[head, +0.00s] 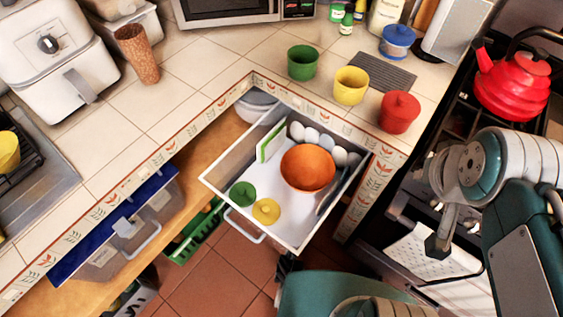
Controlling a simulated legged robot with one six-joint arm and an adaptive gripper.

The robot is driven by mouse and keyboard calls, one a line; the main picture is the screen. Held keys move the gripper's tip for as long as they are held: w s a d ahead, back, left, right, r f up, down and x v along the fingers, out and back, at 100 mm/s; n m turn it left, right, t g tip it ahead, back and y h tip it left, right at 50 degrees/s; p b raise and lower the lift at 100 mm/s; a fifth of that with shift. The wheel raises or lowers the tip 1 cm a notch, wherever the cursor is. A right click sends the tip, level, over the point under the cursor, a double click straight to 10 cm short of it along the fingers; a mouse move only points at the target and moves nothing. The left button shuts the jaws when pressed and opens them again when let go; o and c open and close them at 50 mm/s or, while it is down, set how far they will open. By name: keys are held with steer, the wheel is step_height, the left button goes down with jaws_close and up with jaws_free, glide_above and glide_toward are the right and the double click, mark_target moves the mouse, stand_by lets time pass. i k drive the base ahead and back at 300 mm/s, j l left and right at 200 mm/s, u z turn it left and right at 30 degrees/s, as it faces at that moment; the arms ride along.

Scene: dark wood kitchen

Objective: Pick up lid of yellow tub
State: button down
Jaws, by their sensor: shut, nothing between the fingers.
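A round yellow lid with a small knob (266,211) lies in the front corner of the open white drawer (213,179), beside a green lid (242,194). My gripper (438,244) is shut and empty, pointing down at the right in front of the stove, well apart from the yellow lid.
The drawer also holds an orange bowl (307,167), several eggs (312,135) and a green-edged board (270,141). A red kettle (512,84) stands on the stove. Tiled floor (225,270) shows below.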

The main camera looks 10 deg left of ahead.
mark_target(266, 210)
steer(key=u, duration=1.4)
steer(key=i+j+z, duration=0.2)
steer(key=j+z, duration=0.15)
steer(key=j, duration=0.15)
steer(key=i+j+z, duration=0.1)
steer(key=j+z, duration=0.25)
steer(key=j, duration=0.2)
steer(key=j+z, duration=0.35)
steer(key=j, duration=0.2)
steer(key=i, duration=0.05)
